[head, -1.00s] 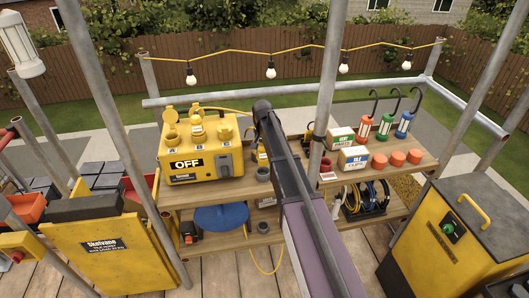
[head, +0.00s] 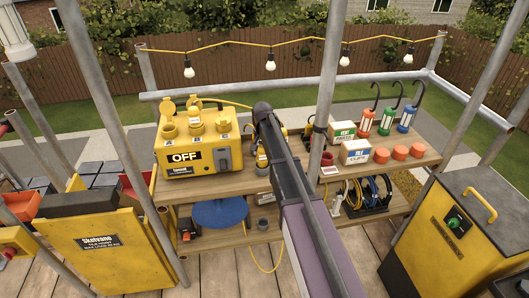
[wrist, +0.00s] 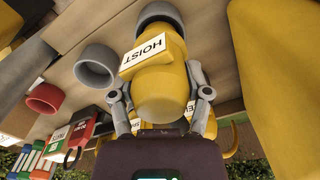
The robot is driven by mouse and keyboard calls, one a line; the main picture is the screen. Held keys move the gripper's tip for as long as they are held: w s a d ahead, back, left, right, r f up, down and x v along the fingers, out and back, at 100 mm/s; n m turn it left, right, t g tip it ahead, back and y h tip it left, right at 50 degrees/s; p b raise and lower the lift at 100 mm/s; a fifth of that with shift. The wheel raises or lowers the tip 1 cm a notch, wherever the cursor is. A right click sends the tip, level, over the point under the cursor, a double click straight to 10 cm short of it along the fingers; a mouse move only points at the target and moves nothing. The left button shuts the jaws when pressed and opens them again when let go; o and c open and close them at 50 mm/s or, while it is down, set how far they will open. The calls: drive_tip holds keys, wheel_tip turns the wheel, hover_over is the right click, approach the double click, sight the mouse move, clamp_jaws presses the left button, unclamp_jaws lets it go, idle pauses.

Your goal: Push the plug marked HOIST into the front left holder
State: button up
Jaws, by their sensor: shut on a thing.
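The yellow plug marked HOIST (wrist: 160,88) is held between the two grey fingers of my gripper (wrist: 160,110) in the wrist view. Its label faces the camera. The plug's far end meets a grey ring-shaped holder (wrist: 157,12) at the top of that view; how deep it sits cannot be told. A second grey holder (wrist: 97,66) stands empty beside it, and a red ring-shaped holder (wrist: 45,98) is farther left. In the head view a bit of the yellow plug (head: 262,158) shows left of my arm, at the front shelf edge; my arm hides most of my gripper.
The yellow power box marked OFF (head: 190,157) stands left on the upper shelf (head: 225,183). A scaffold pole (head: 324,100) rises close right of my arm. Green and blue labelled boxes, orange caps (head: 400,152) and hooked lamps (head: 385,120) stand right. A blue disc (head: 219,212) is below.

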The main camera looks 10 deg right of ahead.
drive_tip(key=shift+f+b, duration=0.35)
drive_tip(key=shift+f, duration=0.25)
drive_tip(key=shift+f+b, duration=0.6)
drive_tip(key=shift+b, duration=0.05)
idle(1.5)
drive_tip(key=o, duration=1)
drive_tip(key=shift+r, duration=0.1)
drive_tip(key=shift+r+p, duration=5.45)
drive_tip(key=shift+p, duration=0.1)
drive_tip(key=s+n, duration=0.5)
drive_tip(key=s, duration=2.4)
drive_tip(key=shift+d, duration=0.45)
drive_tip(key=shift+s, duration=0.1)
